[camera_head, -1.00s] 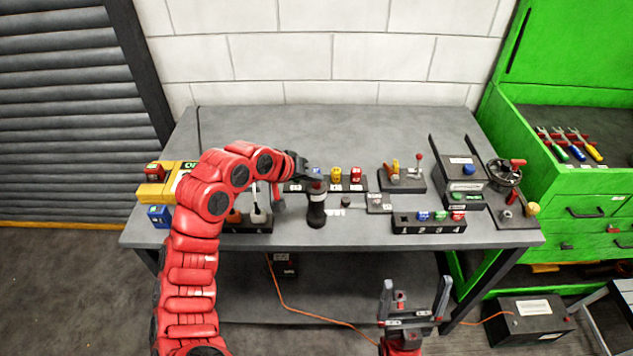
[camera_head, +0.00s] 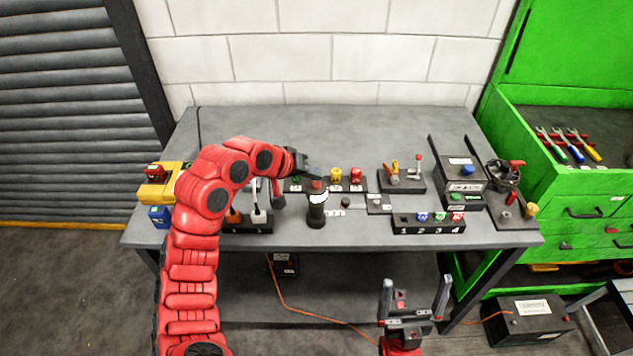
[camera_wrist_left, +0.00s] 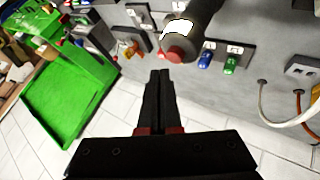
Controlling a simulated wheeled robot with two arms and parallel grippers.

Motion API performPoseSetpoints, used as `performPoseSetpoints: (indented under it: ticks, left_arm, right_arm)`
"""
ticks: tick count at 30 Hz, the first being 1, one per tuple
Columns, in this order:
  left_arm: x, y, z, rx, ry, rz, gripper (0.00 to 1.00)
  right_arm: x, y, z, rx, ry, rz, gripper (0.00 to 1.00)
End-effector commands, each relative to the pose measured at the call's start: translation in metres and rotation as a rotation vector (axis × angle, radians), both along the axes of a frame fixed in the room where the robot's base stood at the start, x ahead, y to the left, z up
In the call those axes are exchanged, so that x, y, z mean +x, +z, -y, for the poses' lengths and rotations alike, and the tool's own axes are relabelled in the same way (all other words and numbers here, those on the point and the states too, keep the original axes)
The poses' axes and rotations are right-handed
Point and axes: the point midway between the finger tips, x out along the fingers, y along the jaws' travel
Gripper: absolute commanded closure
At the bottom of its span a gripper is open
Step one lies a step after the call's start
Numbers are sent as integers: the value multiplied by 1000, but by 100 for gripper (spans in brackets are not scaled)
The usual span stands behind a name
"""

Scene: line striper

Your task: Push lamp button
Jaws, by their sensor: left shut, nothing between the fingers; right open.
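The lamp is a black upright cylinder (camera_head: 316,214) near the front middle of the bench. It has a red button (camera_head: 316,186) on top and a bright white patch on its side. In the left wrist view the red button (camera_wrist_left: 175,54) and white patch (camera_wrist_left: 178,28) show clearly beyond my fingers. My left gripper (camera_head: 316,175) is shut and empty, just behind and above the button; a small gap seems to separate them. Its closed fingertips (camera_wrist_left: 160,74) point toward the button in the wrist view. My right gripper (camera_head: 416,282) is open and empty, low in front of the bench.
Behind the lamp is a strip with yellow (camera_head: 336,174) and red switches, partly hidden by my gripper. A numbered button box (camera_head: 428,226), a lever panel (camera_head: 402,181) and a handwheel (camera_head: 503,175) stand to the right. The bench's back half (camera_head: 330,130) is clear.

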Motion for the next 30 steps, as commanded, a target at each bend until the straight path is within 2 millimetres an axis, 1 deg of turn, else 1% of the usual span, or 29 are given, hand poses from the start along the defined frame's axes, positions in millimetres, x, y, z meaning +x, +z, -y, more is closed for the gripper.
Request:
performPoseSetpoints:
  ticks: [5,14,18,21,30]
  left_arm:
    - [0,5,0,-1,0,1,100]
    - [0,36,0,0,-1,-1,100]
    - [0,52,0,-2,0,3,100]
    - [0,60,0,-1,0,3,100]
    - [0,60,0,0,-1,1,100]
  right_arm:
    - [0,3,0,0,0,0,0]
    - [0,15,0,0,0,0,0]
    - [0,20,0,0,0,0,0]
    - [0,22,0,0,0,0,0]
    - [0,21,0,0,0,0,0]
